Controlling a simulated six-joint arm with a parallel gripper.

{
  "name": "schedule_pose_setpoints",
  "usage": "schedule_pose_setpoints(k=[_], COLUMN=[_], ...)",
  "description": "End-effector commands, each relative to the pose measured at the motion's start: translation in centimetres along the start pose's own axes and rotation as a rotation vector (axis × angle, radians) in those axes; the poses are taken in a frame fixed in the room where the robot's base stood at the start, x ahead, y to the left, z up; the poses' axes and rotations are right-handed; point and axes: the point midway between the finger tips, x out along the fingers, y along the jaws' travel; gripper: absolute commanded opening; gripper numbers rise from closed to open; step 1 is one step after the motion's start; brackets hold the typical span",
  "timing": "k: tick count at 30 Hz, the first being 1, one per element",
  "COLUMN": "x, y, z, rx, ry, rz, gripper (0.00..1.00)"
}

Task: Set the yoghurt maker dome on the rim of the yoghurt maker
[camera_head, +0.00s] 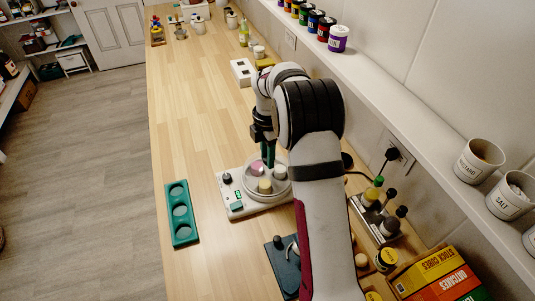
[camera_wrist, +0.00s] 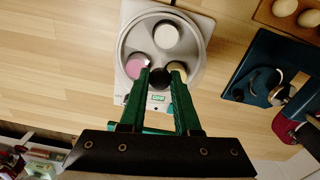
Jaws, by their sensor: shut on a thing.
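The yoghurt maker (camera_head: 236,207) is a pale box on the wooden counter with a round bowl; it also shows in the wrist view (camera_wrist: 123,88). A white-lidded jar (camera_wrist: 166,36), a pink-lidded jar (camera_wrist: 137,66) and a yellowish jar (camera_wrist: 177,70) stand in it. My gripper (camera_head: 268,155) is over it, fingers pointing down. In the wrist view its green fingers (camera_wrist: 159,80) are shut on a dark round knob (camera_wrist: 158,77), apparently that of the clear yoghurt maker dome (camera_head: 280,172). The dome is faint over the jars; I cannot tell whether it touches the rim.
A green tray with round recesses (camera_head: 180,212) lies to the left. A dark blue stand (camera_head: 282,268) and a rack of bottles (camera_head: 375,215) are near at right. A wall shelf (camera_head: 400,100) runs along the right. The counter beyond is mostly clear.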

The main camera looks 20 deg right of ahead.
Motion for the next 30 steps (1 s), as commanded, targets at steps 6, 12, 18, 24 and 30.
schedule_pose_setpoints(k=[6, 12, 18, 24, 30], x=[0.27, 0.25, 0.26, 0.25, 0.23], y=[0.01, 0.02, 0.01, 0.01, 0.02], z=[0.01, 0.01, 0.0, 0.0, 0.0], rx=[0.0, 0.0, 0.0, 0.0, 0.0], ry=[0.0, 0.0, 0.0, 0.0, 0.0], rz=[0.001, 0.001, 0.0, 0.001, 0.001], gripper=[0.36, 0.66, 0.69, 0.96, 0.96])
